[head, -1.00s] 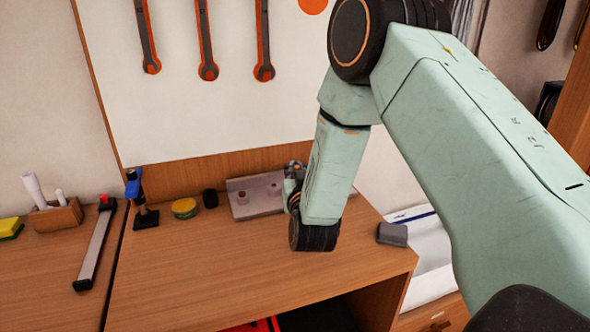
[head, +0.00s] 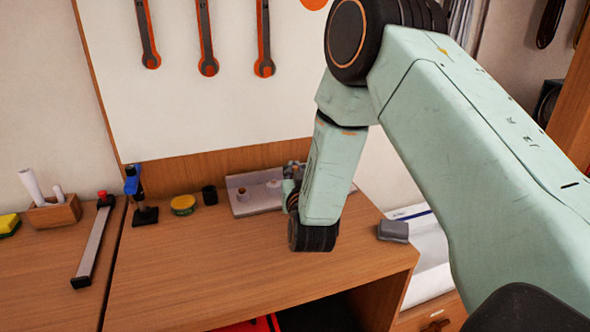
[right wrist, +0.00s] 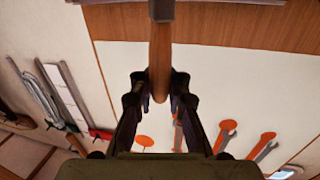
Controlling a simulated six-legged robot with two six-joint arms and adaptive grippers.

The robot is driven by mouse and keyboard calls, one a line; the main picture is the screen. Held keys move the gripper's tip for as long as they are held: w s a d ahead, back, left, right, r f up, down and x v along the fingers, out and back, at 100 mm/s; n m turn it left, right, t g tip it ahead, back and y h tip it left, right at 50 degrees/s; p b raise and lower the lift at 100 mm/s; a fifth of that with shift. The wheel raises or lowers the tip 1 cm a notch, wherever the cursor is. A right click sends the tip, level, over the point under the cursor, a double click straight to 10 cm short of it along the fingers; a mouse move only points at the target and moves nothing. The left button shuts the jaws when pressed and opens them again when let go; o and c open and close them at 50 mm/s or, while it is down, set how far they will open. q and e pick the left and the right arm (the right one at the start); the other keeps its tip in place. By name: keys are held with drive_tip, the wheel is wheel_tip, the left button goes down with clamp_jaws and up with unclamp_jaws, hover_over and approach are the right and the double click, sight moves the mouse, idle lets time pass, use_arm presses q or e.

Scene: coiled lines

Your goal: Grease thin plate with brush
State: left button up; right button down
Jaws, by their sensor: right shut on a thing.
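In the right wrist view my right gripper (right wrist: 160,95) is shut on the wooden handle of a brush (right wrist: 160,60). The handle runs up to a grey collar at the top edge; the bristles are out of view. I cannot tell whether the brush touches the plate. My left gripper is not in view.
A yellow tin (head: 183,205), a black cup (head: 209,195) and a blue-topped clamp (head: 138,195) stand left of the plate. A grey block (head: 393,231) sits at the right edge. Wrenches (head: 206,40) hang on the board. The bench front is clear.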

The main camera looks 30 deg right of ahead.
drive_tip(key=shift+s+d+f, duration=0.2)
drive_tip(key=shift+f, duration=0.05)
drive_tip(key=shift+w+a+f+b, duration=0.1)
drive_tip(key=shift+a+f+b, duration=0.1)
drive_tip(key=shift+b, duration=0.1)
drive_tip(key=shift+d, duration=0.1)
